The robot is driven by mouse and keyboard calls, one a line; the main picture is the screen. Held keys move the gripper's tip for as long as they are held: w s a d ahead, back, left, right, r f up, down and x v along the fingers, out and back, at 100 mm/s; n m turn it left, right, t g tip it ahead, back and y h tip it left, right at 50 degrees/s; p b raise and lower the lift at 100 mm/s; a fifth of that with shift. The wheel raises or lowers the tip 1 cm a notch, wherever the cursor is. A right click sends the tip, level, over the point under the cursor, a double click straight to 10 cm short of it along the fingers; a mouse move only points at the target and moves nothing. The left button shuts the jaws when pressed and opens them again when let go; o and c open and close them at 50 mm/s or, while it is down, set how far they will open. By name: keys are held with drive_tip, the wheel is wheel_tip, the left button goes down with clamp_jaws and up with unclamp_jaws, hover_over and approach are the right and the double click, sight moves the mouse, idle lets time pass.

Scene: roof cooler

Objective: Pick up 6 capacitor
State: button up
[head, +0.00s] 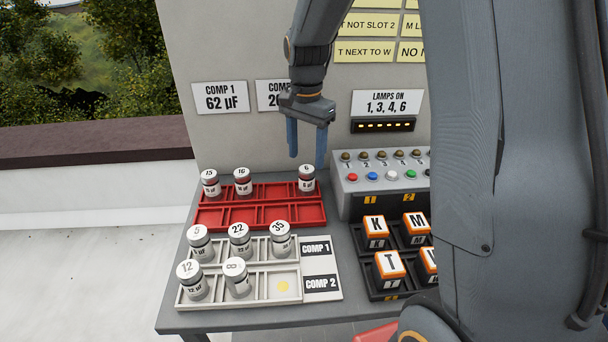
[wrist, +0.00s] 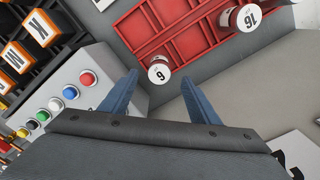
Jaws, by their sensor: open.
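The capacitor marked 6 (head: 306,179) is a white and silver can standing upright in the back right compartment of the red tray (head: 265,212). It also shows in the wrist view (wrist: 160,72), in line with the gap between my fingers. My gripper (head: 306,160) is open and empty. In the head view its blue fingertips hang close above the capacitor marked 6, apart from each other. In the wrist view the two blue fingers (wrist: 160,92) point toward the red tray. I cannot tell the exact height between the fingertips and the can.
Capacitors 15 (head: 210,183) and 16 (head: 242,181) stand in the same red tray. A white tray (head: 228,303) in front holds several more. A button panel (head: 385,172) stands just right of the red tray, with black trays of lettered blocks (head: 377,232) before it. A signed wall rises behind.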

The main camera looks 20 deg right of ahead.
sight(307, 169)
wheel_tip(307, 169, down, 2)
drive_tip(key=shift+a+f+p, duration=0.1)
drive_tip(key=shift+f+p, duration=0.15)
drive_tip(key=shift+p, duration=0.1)
drive_tip(key=shift+d+f+p, duration=0.2)
drive_tip(key=shift+f+p, duration=0.7)
drive_tip(key=shift+f, duration=1.6)
drive_tip(key=c, duration=1.2)
drive_tip(key=shift+r, duration=0.15)
